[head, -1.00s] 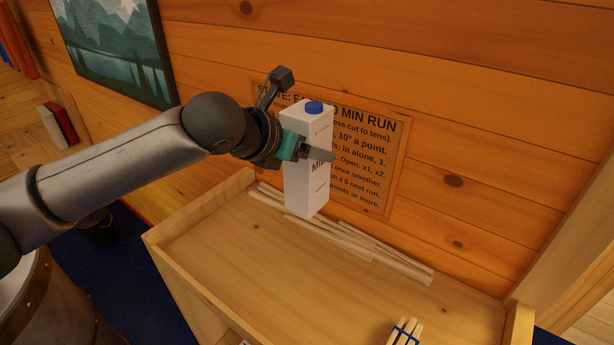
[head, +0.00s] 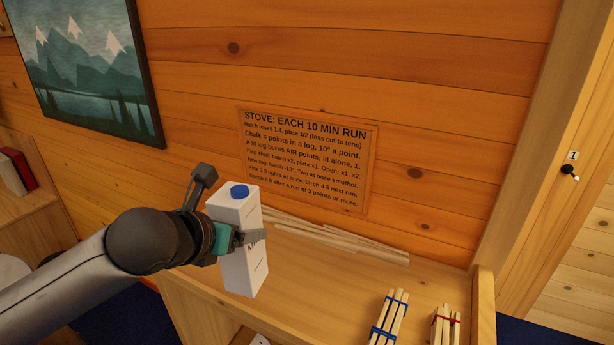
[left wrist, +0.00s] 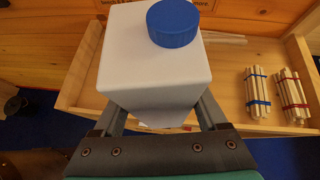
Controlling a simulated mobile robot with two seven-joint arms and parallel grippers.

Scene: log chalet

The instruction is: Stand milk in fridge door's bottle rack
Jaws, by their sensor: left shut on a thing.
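The milk (head: 236,215) is a tall white carton with a blue cap, roughly upright in the head view. My left gripper (head: 245,238) is shut on its upper body and holds it in front of the wooden shelf unit. In the left wrist view the milk (left wrist: 155,65) fills the middle, seen from above, between the fingers of my left gripper (left wrist: 158,120). Its lower part is hidden there. My right gripper is in neither view. No fridge or bottle rack shows.
A wooden shelf top (head: 330,285) with a raised rim bears loose pale sticks (head: 345,242), a blue-banded bundle (head: 388,318) and a red-banded bundle (head: 445,325). A stove notice (head: 305,158) and a mountain picture (head: 85,65) hang on the log wall. A doorway edge stands at the right.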

